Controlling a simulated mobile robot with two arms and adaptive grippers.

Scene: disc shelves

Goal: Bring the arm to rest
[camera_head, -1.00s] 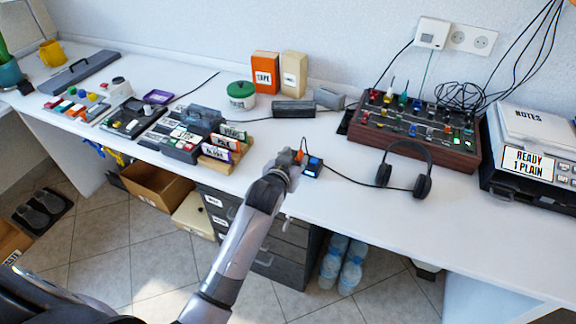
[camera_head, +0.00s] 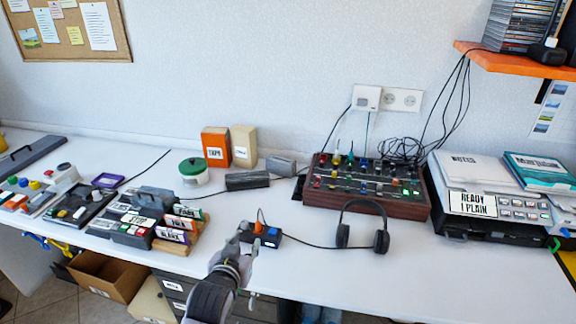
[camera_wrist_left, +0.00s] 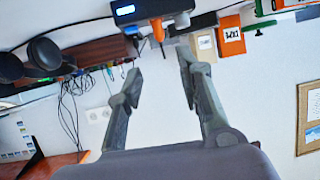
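My left arm comes up from the bottom of the head view, and its left gripper (camera_head: 248,230) is at the front of the desk, beside the small black device with a blue screen and orange part (camera_head: 268,236). In the left wrist view the two fingers (camera_wrist_left: 160,65) stand apart with nothing held between them. That view is upside down, and the black device (camera_wrist_left: 145,12) shows just beyond the fingertips at its top edge. I cannot tell whether a finger touches it. My right gripper is not in view.
Headphones (camera_head: 362,228) lie right of the device, joined by a cable. A wood-sided mixer (camera_head: 372,187) stands behind. Labelled blocks in a wooden rack (camera_head: 180,238) stand left. An orange shelf (camera_head: 510,60) juts from the wall at upper right.

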